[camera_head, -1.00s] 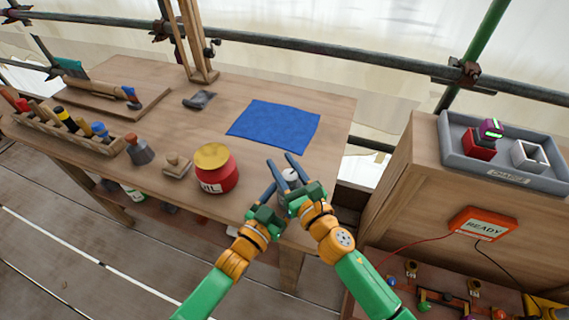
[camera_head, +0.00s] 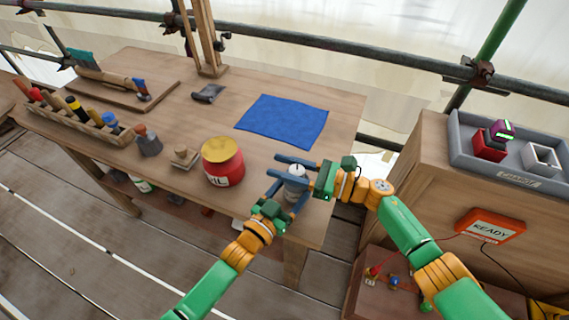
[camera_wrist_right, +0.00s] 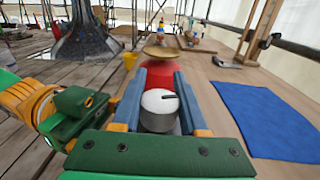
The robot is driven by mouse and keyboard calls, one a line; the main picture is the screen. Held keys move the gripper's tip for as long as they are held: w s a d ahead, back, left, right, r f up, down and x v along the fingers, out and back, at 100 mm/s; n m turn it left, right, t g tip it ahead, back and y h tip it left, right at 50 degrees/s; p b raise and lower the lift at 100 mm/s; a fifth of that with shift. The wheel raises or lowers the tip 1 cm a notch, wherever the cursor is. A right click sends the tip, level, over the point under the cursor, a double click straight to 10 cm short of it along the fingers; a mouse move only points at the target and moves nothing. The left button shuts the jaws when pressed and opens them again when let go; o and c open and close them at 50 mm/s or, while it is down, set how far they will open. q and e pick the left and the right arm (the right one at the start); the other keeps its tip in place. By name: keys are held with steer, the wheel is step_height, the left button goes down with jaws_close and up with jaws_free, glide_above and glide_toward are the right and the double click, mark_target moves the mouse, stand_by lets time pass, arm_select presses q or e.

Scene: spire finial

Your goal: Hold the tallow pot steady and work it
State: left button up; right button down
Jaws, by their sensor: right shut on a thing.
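The tallow pot (camera_head: 296,184) is a small grey pot with a pale round top, standing upright near the table's front right corner. My left gripper (camera_head: 288,188) comes from the front, with its fingers on both sides of the pot's body, apparently closed on it. My right gripper (camera_head: 282,167) comes from the right and is shut on the pot's upper part. The right wrist view shows the pale top (camera_wrist_right: 160,101), with a dark line on it, between the two blue fingers. The pot's lower body is mostly hidden by fingers.
A red pot with a yellow lid (camera_head: 223,165) stands close to the left. A blue cloth (camera_head: 282,121) lies behind. A wooden block (camera_head: 184,157), a tool rack (camera_head: 75,122) and a grey tray (camera_head: 520,179) on the right cabinet stand farther off.

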steer(key=shift+s+a+n+g, duration=0.1)
steer(key=shift+s+n+g, duration=0.1)
steer(key=shift+n+g, duration=0.3)
steer(key=shift+c, duration=2.2)
jaws_free()
steer(key=v, duration=1.2)
steer(key=shift+w+f, duration=0.1)
steer(key=shift+w, duration=0.05)
